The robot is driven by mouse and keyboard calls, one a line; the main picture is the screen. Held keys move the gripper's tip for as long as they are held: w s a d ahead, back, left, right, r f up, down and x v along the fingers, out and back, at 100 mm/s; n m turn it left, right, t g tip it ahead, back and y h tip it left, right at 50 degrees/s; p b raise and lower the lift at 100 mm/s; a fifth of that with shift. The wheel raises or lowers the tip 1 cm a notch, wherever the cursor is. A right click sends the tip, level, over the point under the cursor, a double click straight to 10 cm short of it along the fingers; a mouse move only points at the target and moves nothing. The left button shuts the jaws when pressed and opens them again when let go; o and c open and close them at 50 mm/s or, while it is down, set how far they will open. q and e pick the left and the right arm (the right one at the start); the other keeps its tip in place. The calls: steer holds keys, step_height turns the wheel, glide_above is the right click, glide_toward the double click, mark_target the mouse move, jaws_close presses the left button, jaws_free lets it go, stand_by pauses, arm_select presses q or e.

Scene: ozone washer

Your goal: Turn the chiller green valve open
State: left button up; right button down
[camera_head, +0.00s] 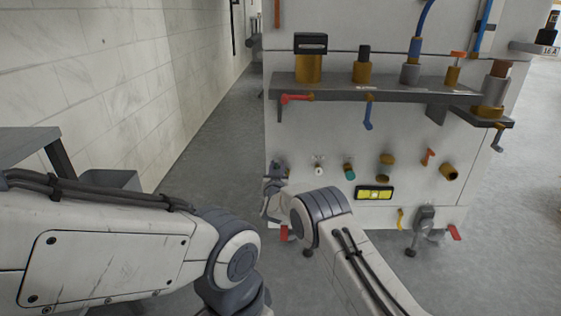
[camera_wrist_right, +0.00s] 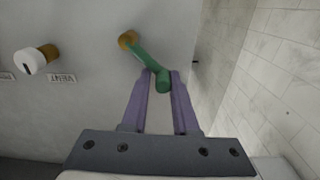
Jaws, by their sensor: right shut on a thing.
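The chiller green valve shows in the right wrist view as a green lever handle (camera_wrist_right: 143,58) on a brass stem (camera_wrist_right: 127,39) in the grey panel. The lever slants down to the right from the stem. My right gripper (camera_wrist_right: 161,76) is shut on the lever's free end, with a purple finger on each side. In the head view my right gripper (camera_head: 274,176) is at the lower left edge of the machine front and hides the green lever. My left arm enters from the left, but its gripper is out of view.
A tiled wall (camera_head: 110,75) stands to the left, with open floor (camera_head: 212,145) between.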

steer(key=shift+s+a+f+n, duration=0.1)
steer(key=shift+a+f+n, duration=0.4)
steer(key=shift+n, duration=0.5)
steer(key=shift+a+f+n, duration=0.15)
steer(key=shift+f+n, duration=0.5)
steer(key=shift+n, duration=0.6)
steer(key=shift+a+f+n, duration=0.1)
steer(key=shift+f+n, duration=0.5)
steer(key=shift+n, duration=0.7)
steer(key=shift+a+f+n, duration=0.15)
steer(key=shift+f+n, duration=0.5)
steer(key=shift+n, duration=0.6)
steer(key=shift+f, duration=0.15)
steer(key=shift+d, duration=0.15)
steer(key=c, duration=0.8)
jaws_free()
